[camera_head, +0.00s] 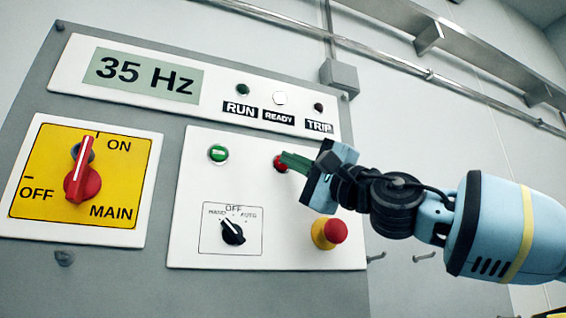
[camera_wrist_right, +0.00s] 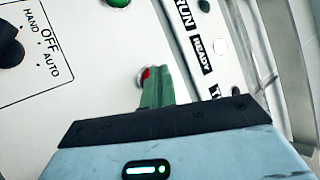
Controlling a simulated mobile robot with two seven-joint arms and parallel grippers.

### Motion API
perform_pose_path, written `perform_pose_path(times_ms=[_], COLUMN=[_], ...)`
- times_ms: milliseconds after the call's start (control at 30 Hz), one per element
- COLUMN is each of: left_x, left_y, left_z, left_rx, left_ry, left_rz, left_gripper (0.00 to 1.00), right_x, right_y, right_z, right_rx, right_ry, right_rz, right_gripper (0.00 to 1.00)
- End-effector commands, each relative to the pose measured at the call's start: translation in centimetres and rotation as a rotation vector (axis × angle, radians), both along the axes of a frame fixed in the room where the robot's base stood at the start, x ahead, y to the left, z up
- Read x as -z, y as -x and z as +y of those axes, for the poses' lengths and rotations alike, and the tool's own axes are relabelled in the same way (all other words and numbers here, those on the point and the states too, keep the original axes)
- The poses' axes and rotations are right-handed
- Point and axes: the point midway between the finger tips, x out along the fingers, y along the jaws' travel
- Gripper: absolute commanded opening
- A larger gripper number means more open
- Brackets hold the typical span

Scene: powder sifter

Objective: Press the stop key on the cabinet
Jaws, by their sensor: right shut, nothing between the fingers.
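The red stop key (camera_head: 279,164) is a small round button with a pale ring on the white control panel of the cabinet. It also shows, partly hidden, in the wrist view (camera_wrist_right: 146,73). My right gripper (camera_head: 286,160) comes in from the right, its green fingers closed together and empty. In the wrist view the fingertips (camera_wrist_right: 157,72) cover part of the key. The tips are at the key, but I cannot tell whether they touch it or whether it is pushed in. My left gripper is not in view.
A green button (camera_head: 218,153) is left of the key. A black selector (camera_head: 232,232) and a red mushroom button (camera_head: 336,231) on a yellow base are below. A red main switch (camera_head: 82,183) is far left. A display (camera_head: 145,75) reads 35 Hz. The RUN lamp (camera_head: 242,90) looks dark green.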

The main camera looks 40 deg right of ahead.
Motion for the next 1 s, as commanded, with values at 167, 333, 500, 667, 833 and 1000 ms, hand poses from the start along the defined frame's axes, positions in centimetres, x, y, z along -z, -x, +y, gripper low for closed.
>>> perform_pose_path(times_ms=[167, 333, 500, 667, 833, 1000], left_x=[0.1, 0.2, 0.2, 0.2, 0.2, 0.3], left_y=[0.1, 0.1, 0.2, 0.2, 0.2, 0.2], left_z=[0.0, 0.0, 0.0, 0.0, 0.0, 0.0], left_rx=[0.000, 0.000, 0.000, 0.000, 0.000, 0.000], left_ry=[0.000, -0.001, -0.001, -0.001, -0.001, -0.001], left_rz=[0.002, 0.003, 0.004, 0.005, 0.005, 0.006], left_gripper=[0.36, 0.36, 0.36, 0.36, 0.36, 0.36], right_x=[0.0, 0.1, 0.1, 0.0, 0.0, 0.0], right_y=[0.9, 1.2, 1.1, 1.8, 3.2, 4.6], right_z=[0.2, 0.3, 0.3, 0.5, 0.8, 1.2], right_rx=[-0.001, 0.000, 0.000, -0.001, -0.001, -0.001], right_ry=[0.001, 0.001, 0.000, 0.002, 0.002, 0.003], right_rz=[0.000, 0.002, 0.001, -0.001, -0.001, -0.001], right_gripper=[0.00, 0.00, 0.00, 0.00, 0.00, 0.00])
